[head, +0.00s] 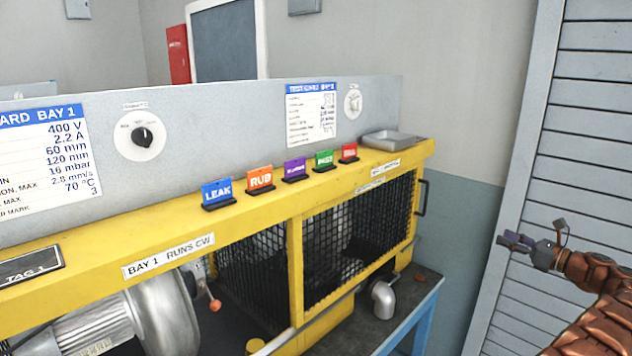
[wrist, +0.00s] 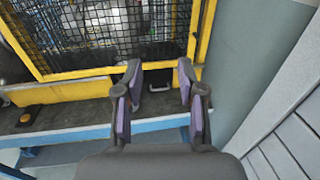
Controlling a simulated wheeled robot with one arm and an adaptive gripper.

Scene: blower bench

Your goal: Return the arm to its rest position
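My gripper (head: 512,241) is at the right of the head view, held out in the air in front of a grey slatted panel. It points left, with my copper-coloured arm behind it. In the wrist view my gripper (wrist: 160,82) shows two fingers with purple pads, spread apart with nothing between them. It is open and clear of the bench in the head view.
The yellow-framed bench (head: 295,265) with mesh guards fills the left and middle. Coloured tags, including LEAK (head: 217,193) and RUB (head: 260,179), stand on its ledge near a grey tray (head: 392,140). The slatted panel (head: 590,130) stands close at right.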

